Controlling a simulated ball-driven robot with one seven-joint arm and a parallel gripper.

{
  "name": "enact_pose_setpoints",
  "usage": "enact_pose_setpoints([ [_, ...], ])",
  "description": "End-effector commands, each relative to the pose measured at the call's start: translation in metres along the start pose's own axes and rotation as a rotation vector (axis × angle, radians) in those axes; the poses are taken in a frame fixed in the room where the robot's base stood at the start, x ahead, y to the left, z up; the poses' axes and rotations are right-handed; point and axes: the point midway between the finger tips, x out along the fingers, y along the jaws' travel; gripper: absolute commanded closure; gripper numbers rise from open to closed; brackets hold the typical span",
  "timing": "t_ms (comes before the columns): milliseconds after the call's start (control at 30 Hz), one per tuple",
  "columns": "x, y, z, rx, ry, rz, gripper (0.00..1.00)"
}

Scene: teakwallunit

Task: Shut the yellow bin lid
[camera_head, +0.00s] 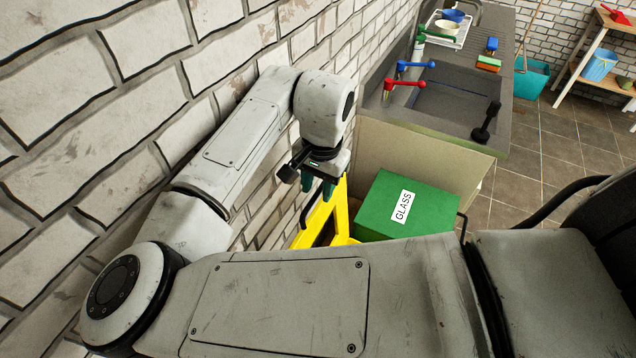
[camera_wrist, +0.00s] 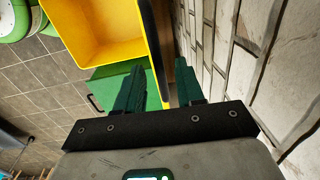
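The yellow bin (camera_wrist: 95,35) stands open in the wrist view, and I see into its empty-looking interior. In the head view its yellow lid (camera_head: 341,210) stands raised beside the brick wall; my arm hides the lower part and most of the bin. In the wrist view a narrow dark strip with a yellow edge, apparently the lid seen edge-on, runs toward the space between the fingers. My gripper (camera_head: 319,186) points down at the lid's upper part, and its green fingers are apart in the wrist view (camera_wrist: 162,85). I cannot tell whether they touch the lid.
A green bin (camera_head: 378,205) labelled GLASS, with its lid down, stands next to the yellow one. A beige panel (camera_head: 440,163) rises behind it, before the sink counter (camera_head: 450,105). The brick wall (camera_head: 130,100) is close to my arm on the left. Tiled floor (camera_head: 565,150) lies to the right.

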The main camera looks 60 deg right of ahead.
Motion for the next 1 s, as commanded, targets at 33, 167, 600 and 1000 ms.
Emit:
enact_pose_setpoints([
  [33,0.0004,0.0,0.0001,0.0,0.0,0.0,0.62],
  [167,0.0002,0.0,0.0,0.0,0.0,0.0,0.62],
  [600,-0.0002,0.0002,-0.0001,0.0,0.0,0.0,1.0],
  [1000,-0.0003,0.0001,-0.0001,0.0,0.0,0.0,1.0],
])
